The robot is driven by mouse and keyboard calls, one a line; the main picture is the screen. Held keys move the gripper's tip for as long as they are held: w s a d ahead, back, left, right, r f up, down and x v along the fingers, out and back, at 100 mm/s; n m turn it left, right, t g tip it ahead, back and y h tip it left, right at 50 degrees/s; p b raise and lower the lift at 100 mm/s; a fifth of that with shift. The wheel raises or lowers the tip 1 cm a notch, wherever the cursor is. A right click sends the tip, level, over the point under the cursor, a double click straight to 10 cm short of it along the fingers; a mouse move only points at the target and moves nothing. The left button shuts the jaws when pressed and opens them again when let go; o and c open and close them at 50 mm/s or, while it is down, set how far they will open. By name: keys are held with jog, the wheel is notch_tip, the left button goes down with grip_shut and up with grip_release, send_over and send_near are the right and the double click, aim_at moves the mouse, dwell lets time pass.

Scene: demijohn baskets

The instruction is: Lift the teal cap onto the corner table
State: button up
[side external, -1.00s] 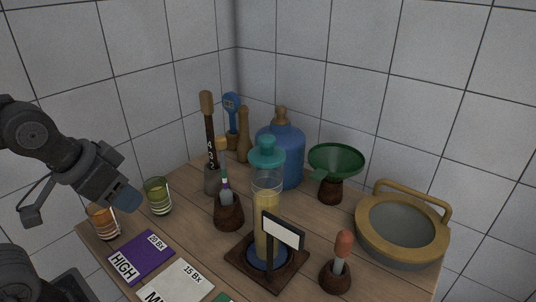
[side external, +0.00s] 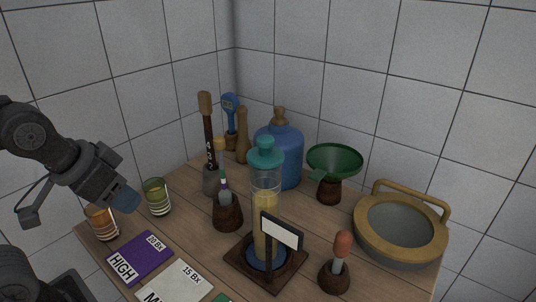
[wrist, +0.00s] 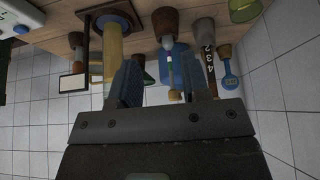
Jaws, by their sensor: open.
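The teal cap (side external: 266,153) sits on top of a tall clear cylinder (side external: 266,205) of yellow liquid. The cylinder stands upright in a dark square wooden base (side external: 238,258) on the wooden corner table (side external: 196,243). My gripper (side external: 124,199) is at the left of the side view, above the orange glass and well apart from the cap. In the wrist view my gripper (wrist: 160,82) shows its two blue fingers apart with nothing held. The cylinder (wrist: 112,45) appears upside down there, behind the left finger; I cannot make out the cap clearly.
A small white sign (side external: 282,230) stands in front of the cylinder. A dark holder (side external: 228,212) is at its left and a blue demijohn (side external: 287,150) behind it. A green funnel (side external: 336,160), basin (side external: 401,235), dropper (side external: 340,257) and striped glasses (side external: 157,197) stand around. Tiled walls close the back.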

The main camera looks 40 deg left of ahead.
jog(key=o, duration=0.3)
jog(key=shift+o, duration=0.2)
notch_tip(320, 180, up, 14)
jog(key=n+g, duration=0.5)
jog(key=n, duration=0.8)
send_over(265, 137)
jog(key=shift+s+a, duration=0.15)
jog(key=shift+a, duration=0.2)
jog(key=shift+d+g, duration=0.3)
jog(key=shift+w+d+f+n, duration=0.1)
jog(key=shift+w+f+n, duration=0.1)
jog(key=shift+n, duration=0.1)
jog(key=shift+f, duration=3.55)
